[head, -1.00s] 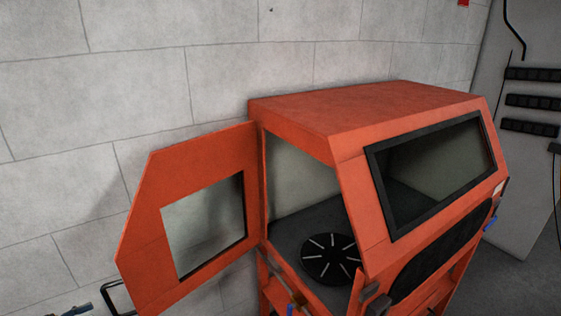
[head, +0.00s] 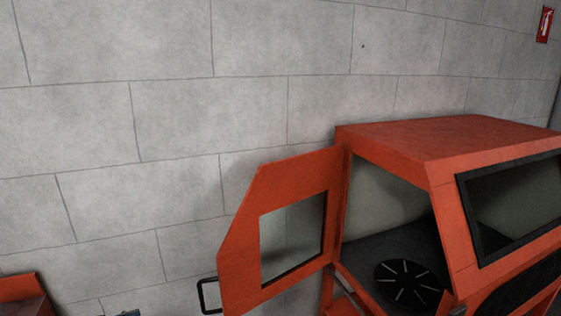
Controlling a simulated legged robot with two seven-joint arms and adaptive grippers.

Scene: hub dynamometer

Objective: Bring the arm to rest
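Neither of my grippers can be made out in the head view, and no whole arm shows. An orange cabinet (head: 440,148) stands at the right with its side door (head: 240,240) swung open to the left. The door has a window and a black handle (head: 208,296) at its left edge. Inside the open cabinet is a black round plate (head: 402,284) with pale radial slots. The plate looks bare. A small dark piece at the bottom edge, left of the handle, is too cut off to identify.
A grey block wall (head: 180,130) fills the back. A red sign (head: 544,24) hangs at the upper right. Part of another orange object (head: 24,296) shows in the lower left corner. The cabinet's front has a dark framed window (head: 520,205). The floor is hardly visible.

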